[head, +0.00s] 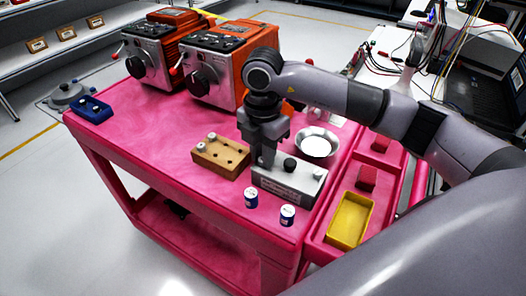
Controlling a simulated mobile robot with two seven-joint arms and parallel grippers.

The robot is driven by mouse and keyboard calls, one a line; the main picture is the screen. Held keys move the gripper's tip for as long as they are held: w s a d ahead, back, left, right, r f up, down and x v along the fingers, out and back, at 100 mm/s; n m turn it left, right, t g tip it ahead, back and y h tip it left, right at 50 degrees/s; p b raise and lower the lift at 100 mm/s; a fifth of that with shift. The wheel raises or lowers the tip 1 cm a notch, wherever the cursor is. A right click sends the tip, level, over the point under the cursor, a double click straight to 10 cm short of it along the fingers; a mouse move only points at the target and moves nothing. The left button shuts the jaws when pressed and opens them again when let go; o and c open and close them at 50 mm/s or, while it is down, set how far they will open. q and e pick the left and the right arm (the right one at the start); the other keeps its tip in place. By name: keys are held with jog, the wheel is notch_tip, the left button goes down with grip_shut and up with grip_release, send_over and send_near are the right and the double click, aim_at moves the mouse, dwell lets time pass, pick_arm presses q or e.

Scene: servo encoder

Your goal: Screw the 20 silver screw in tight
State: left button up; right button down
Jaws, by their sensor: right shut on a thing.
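My right gripper (265,163) points down over the left end of a grey-and-white block (290,184), which stands near the front edge of the pink table. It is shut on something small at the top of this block. The held thing is hidden by the fingers, so I cannot tell whether it is a silver screw. A dark round knob (290,165) sits on top of the block, just right of the fingers. A brown block (222,156) with dark holes and a pale silver piece at its far end stands to the left. My left gripper is not in view.
Two small blue-and-white cans (251,198) (287,215) stand at the table's front edge. A silver bowl (317,147) is behind the block. A yellow tray (349,220) lies at the right. Orange machines (214,62) stand at the back. The table's left middle is clear.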

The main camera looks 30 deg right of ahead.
jog(key=m, duration=0.6)
jog(key=shift+m, duration=0.4)
jog(key=c, duration=0.9)
grip_release()
jog(key=shift+c, duration=0.5)
jog(key=shift+r+p, duration=1.3)
jog(key=shift+r, duration=0.35)
notch_tip(320, 180, up, 4)
jog(key=shift+f+p, duration=0.15)
jog(key=shift+p, duration=0.95)
jog(key=shift+r, duration=0.25)
